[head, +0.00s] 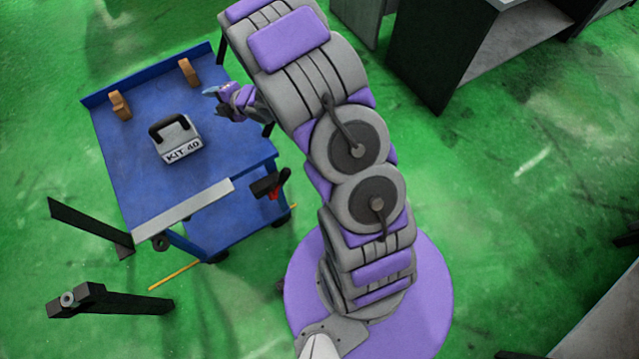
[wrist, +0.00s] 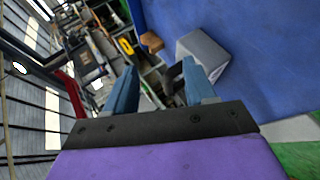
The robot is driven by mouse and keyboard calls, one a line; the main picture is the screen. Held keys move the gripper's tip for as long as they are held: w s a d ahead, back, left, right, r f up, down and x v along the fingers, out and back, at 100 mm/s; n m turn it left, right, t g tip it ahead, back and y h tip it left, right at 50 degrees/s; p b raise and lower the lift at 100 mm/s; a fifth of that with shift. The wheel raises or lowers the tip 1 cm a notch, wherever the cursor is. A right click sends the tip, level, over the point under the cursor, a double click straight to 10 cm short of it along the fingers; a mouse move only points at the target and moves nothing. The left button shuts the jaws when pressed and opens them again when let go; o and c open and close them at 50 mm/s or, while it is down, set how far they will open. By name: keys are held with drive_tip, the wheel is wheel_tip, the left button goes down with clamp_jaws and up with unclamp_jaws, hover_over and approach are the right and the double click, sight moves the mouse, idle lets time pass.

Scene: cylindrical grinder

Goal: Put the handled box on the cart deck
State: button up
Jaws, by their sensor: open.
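The handled box (head: 178,143) is light grey with a black handle and the label "KIT 40". It sits upright on the blue cart deck (head: 225,150), near its middle. My gripper (head: 212,92) is above the deck's right part, to the right of the box and apart from it in the head view. In the wrist view the box (wrist: 203,52) shows beyond the fingers of my gripper (wrist: 163,85), with its dark handle partly hidden behind the right finger. My gripper is open, with nothing held between the fingers.
Two brown blocks (head: 120,105) (head: 189,71) stand near the deck's far edge. A pale strip (head: 182,215) runs along its near edge. Black posts (head: 110,300) stand at lower left. Dark grey cabinets (head: 440,50) are at upper right. Green floor lies open between.

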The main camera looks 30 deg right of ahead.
drive_tip(key=s+d+r+m+g+h, duration=0.5)
drive_tip(key=s+d+r+m+h, duration=0.3)
drive_tip(key=s+d+r+m, duration=0.45)
drive_tip(key=s+a+r+m+g, duration=0.2)
drive_tip(key=s+m, duration=0.1)
drive_tip(key=s, duration=0.8)
drive_tip(key=s+a+r+m+g+y, duration=0.1)
drive_tip(key=s+a+r+m+g, duration=0.2)
drive_tip(key=s, duration=0.7)
drive_tip(key=s+a+r+m+g+y, duration=0.1)
drive_tip(key=s+a+r+m+g, duration=0.1)
drive_tip(key=s, duration=0.9)
drive_tip(key=shift+s+a+r+m+g, duration=0.2)
drive_tip(key=shift+s+a+m+g, duration=0.15)
drive_tip(key=shift+a+m, duration=0.25)
drive_tip(key=shift+c, duration=0.3)
drive_tip(key=shift+c, duration=0.8)
drive_tip(key=shift+d, duration=0.15)
